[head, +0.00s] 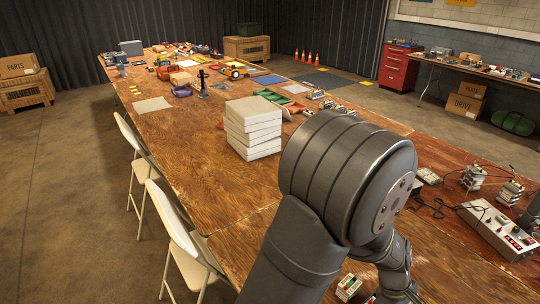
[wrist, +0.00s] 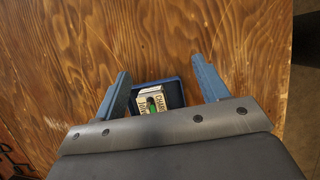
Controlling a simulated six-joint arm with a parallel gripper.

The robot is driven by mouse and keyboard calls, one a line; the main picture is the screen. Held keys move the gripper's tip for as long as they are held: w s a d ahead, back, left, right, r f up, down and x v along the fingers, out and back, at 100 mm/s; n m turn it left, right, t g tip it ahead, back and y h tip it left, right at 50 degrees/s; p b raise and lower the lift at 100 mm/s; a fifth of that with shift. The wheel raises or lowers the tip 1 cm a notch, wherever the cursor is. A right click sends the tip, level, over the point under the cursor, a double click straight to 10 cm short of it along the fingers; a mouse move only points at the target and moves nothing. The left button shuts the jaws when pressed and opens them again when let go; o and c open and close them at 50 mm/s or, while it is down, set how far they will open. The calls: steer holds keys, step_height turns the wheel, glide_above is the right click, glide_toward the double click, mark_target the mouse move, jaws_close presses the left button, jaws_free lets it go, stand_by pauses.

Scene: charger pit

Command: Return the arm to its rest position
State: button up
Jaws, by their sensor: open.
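My gripper (wrist: 160,68) shows in the wrist view with its two blue fingers wide apart over the wooden table (wrist: 70,45). Between them, near the gripper body, is a small pale block (wrist: 146,99) with dark lettering and a green mark, set in a dark blue holder (wrist: 174,90). The gripper body hides their near part. No finger clearly touches them. In the head view my arm covers the right centre and my gripper is not visible. A small pale, green-and-red item (head: 348,287) lies on the table beside the arm's lower part.
A stack of pale slabs (head: 253,128) stands on the table left of my arm. A grey-white powered box (head: 500,229) with cables and small stacked modules (head: 473,178) stand at right. Folding chairs (head: 180,235) line the left edge. The table left of the stack is fairly clear.

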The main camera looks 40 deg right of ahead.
steer(key=w+n+t+h, duration=0.1)
steer(key=w+n, duration=0.2)
steer(key=n, duration=0.1)
steer(key=w+d+r+n+t+h, duration=0.1)
steer(key=w+n, duration=0.3)
steer(key=n, duration=0.1)
steer(key=w+n+t+h, duration=0.1)
steer(key=w+n+h, duration=0.1)
steer(key=n, duration=0.3)
steer(key=shift+w+d+r, duration=0.2)
steer(key=shift+w, duration=0.45)
steer(key=shift+w+d+r+n+t, duration=0.15)
steer(key=shift+w+n+t, duration=0.2)
steer(key=shift+w+n, duration=0.65)
steer(key=shift+w+d+n+t, duration=0.15)
steer(key=shift+w+n+t, duration=0.2)
steer(key=shift+w+n, duration=0.6)
steer(key=shift+s+h, duration=0.1)
steer(key=shift+h, duration=0.2)
steer(key=shift+o, duration=0.2)
